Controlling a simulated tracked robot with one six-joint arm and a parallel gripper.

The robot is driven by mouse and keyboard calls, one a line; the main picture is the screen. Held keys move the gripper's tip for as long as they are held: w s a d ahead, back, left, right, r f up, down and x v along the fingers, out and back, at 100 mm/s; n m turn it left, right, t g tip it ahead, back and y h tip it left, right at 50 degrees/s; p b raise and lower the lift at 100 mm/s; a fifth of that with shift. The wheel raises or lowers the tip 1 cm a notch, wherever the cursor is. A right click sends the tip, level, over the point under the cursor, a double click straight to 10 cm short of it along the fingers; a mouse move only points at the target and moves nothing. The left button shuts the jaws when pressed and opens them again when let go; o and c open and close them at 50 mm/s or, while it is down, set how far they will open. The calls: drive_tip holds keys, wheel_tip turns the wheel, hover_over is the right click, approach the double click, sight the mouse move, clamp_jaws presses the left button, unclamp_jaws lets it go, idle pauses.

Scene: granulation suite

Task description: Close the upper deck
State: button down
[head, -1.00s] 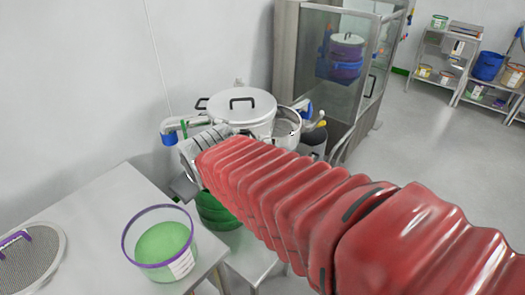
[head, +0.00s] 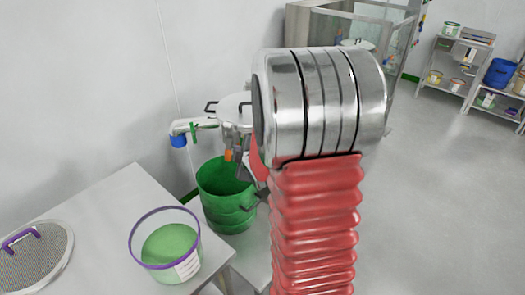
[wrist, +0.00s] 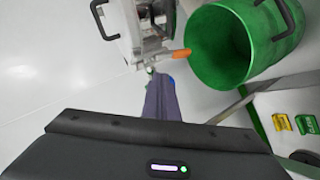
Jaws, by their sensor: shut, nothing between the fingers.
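The steel sifter (head: 233,112) stands behind my arm in the head view, a pale lid with dark handles on top and its right part hidden by my wrist. In the wrist view its side (wrist: 128,22) shows at the top, with a dark handle and an orange-tipped lever (wrist: 176,54). I cannot make out the upper deck's edges or how far it stands open. My gripper (wrist: 157,78) is shut and empty, pointing towards the lever area; I cannot tell whether it touches anything.
A green bin (head: 222,200) stands on the floor below the sifter. A pale table (head: 95,215) at the left bears a purple-rimmed tub (head: 146,262) and a round mesh screen (head: 30,272). Shelves (head: 455,62) stand far right; open floor lies at the right.

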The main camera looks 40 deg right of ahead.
drive_tip(key=s+d+f+n+t+h, duration=0.1)
drive_tip(key=s+d+f+n+t, duration=0.4)
drive_tip(key=d+f, duration=0.5)
wheel_tip(320, 180, down, 3)
drive_tip(key=shift+s+d+f, duration=0.1)
drive_tip(key=shift+s+d, duration=0.2)
drive_tip(key=shift+s, duration=0.6)
drive_tip(key=w+d, duration=0.7)
drive_tip(key=w, duration=0.2)
drive_tip(key=shift+w, duration=0.1)
drive_tip(key=shift+d, duration=0.2)
